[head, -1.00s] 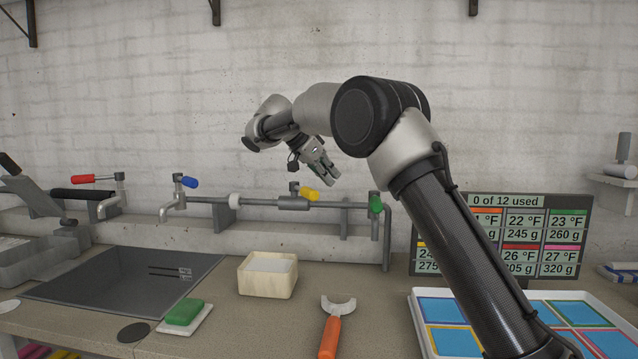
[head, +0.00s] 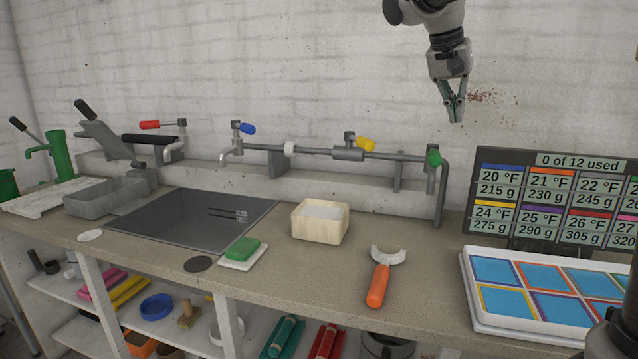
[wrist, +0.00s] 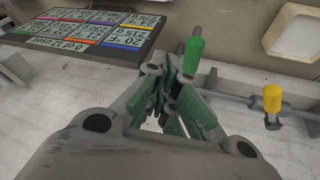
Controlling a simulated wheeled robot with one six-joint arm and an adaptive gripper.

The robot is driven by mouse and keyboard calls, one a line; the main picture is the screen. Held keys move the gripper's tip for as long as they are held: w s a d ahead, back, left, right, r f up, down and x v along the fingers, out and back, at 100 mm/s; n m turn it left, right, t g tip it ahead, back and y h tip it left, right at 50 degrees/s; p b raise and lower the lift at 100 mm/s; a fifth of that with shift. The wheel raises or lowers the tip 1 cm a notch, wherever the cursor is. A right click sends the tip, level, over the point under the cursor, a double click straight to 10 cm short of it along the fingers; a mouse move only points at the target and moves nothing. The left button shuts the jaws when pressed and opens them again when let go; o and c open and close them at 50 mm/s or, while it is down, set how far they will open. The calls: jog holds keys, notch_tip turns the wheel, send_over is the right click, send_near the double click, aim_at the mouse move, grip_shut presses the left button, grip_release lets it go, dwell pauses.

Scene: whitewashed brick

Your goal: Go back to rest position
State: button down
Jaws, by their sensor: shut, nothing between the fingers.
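My gripper (head: 455,108) hangs from my arm at the top right of the head view, with its fingers pointing down. It is shut and empty, high in front of the brick wall and above the counter. In the wrist view the fingertips of my gripper (wrist: 170,85) meet, with nothing between them. Most of my arm is out of the head view.
A label screen (head: 560,190) and a pipe with coloured taps (head: 320,150) stand behind.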

jog(key=s+d+f+n+y, duration=0.1)
jog(key=s+d+f+n, duration=0.1)
jog(key=s+f, duration=0.4)
jog(key=s+d+f+n+t+y, duration=0.1)
jog(key=s+f, duration=0.4)
jog(key=s, duration=0.8)
jog(key=s+d+f+n+y, duration=0.2)
jog(key=s+f, duration=0.4)
jog(key=s, duration=0.3)
jog(key=shift+s+d+f+n+t, duration=0.3)
jog(key=shift+d+f+n, duration=0.1)
jog(key=shift+n, duration=0.3)
